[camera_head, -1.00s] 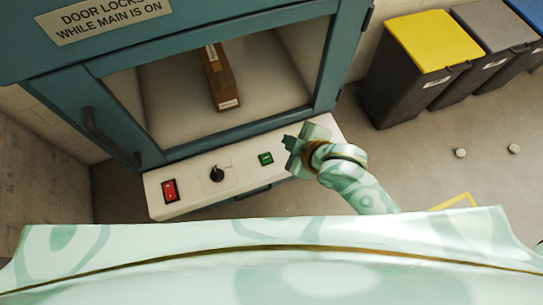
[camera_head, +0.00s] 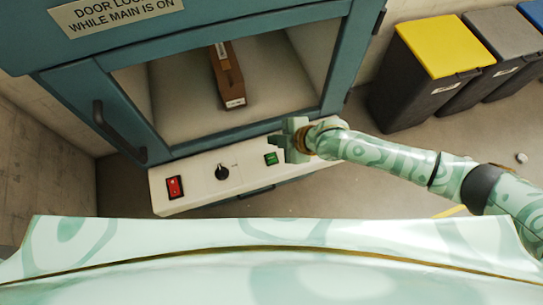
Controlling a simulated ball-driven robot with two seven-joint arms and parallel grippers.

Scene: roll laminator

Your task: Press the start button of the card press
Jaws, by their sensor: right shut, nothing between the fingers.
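The card press (camera_head: 60,60) is a teal cabinet with a window door, and its white control panel (camera_head: 205,189) juts out below. The panel carries a red rocker switch (camera_head: 175,187), a black rotary knob (camera_head: 222,173) and a small green button (camera_head: 271,158). My right gripper (camera_head: 274,141) is shut and empty. It is at the panel's right end, with its fingertips just above and right of the green button in the picture. I cannot tell whether it touches the panel. My left gripper is not in view.
A brown box (camera_head: 227,75) lies behind the cabinet window. A dark door handle (camera_head: 116,137) stands out at the door's left. A yellow-lidded bin (camera_head: 412,85) and a grey-lidded bin (camera_head: 503,45) stand at the right. The floor between bins and panel is partly crossed by my right arm.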

